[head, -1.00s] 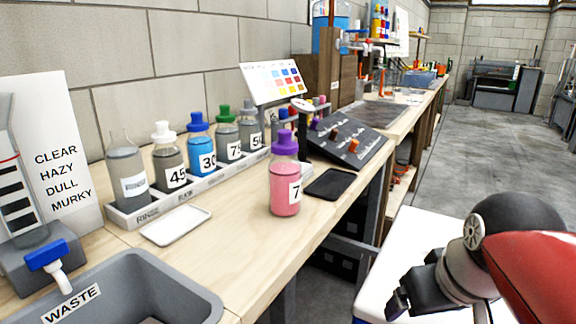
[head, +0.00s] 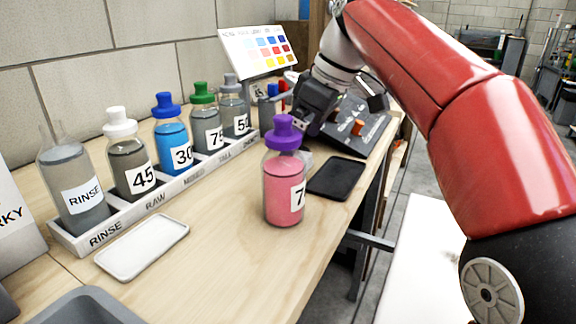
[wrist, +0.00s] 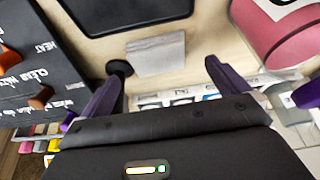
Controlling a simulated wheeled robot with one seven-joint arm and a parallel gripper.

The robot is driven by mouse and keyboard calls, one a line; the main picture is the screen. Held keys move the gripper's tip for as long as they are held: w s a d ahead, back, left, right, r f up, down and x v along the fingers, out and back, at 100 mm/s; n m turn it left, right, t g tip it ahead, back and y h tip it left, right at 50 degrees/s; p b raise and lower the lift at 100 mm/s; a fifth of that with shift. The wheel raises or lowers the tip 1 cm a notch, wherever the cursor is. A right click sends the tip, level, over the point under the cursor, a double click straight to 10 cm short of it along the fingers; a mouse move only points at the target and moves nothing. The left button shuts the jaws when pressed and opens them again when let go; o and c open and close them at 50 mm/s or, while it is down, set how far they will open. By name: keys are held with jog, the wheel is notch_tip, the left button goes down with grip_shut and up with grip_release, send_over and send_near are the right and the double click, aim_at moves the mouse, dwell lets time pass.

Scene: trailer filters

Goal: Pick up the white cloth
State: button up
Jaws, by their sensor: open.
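The white cloth (wrist: 156,54) looks like a small pale folded square on the wooden bench. In the wrist view it lies just beyond and between the fingertips of my gripper (wrist: 160,78). My gripper is open, with a purple finger on each side and nothing between them. In the head view my gripper (head: 302,122) hangs over the bench behind the purple-capped bottle. Only a pale bit of the cloth (head: 304,157) shows there, partly hidden by that bottle.
The pink bottle (head: 284,190) marked 7 stands close in front of the cloth. A black tray (head: 337,178) lies to its right, near the bench edge. A sloped control panel (head: 355,128) is behind. A rack (head: 160,200) of labelled bottles and a white tray (head: 143,246) are left.

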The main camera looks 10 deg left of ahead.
jog(key=b+x, duration=0.1)
jog(key=x, duration=0.4)
jog(key=shift+w+a, duration=0.1)
jog(key=shift+w, duration=0.1)
jog(key=c, duration=1)
jog(key=shift+r, duration=0.1)
jog(key=shift+s+r, duration=0.1)
jog(key=shift+r, duration=0.45)
notch_tip(320, 180, up, 6)
jog(key=p, duration=0.3)
jog(key=s+d+b, duration=0.1)
jog(key=s+d, duration=0.2)
jog(key=d, duration=0.6)
jog(key=s+d+b, duration=0.1)
jog(key=s+d, duration=0.2)
jog(key=d, duration=0.7)
jog(key=shift+s, duration=0.25)
jog(key=shift+f, duration=0.15)
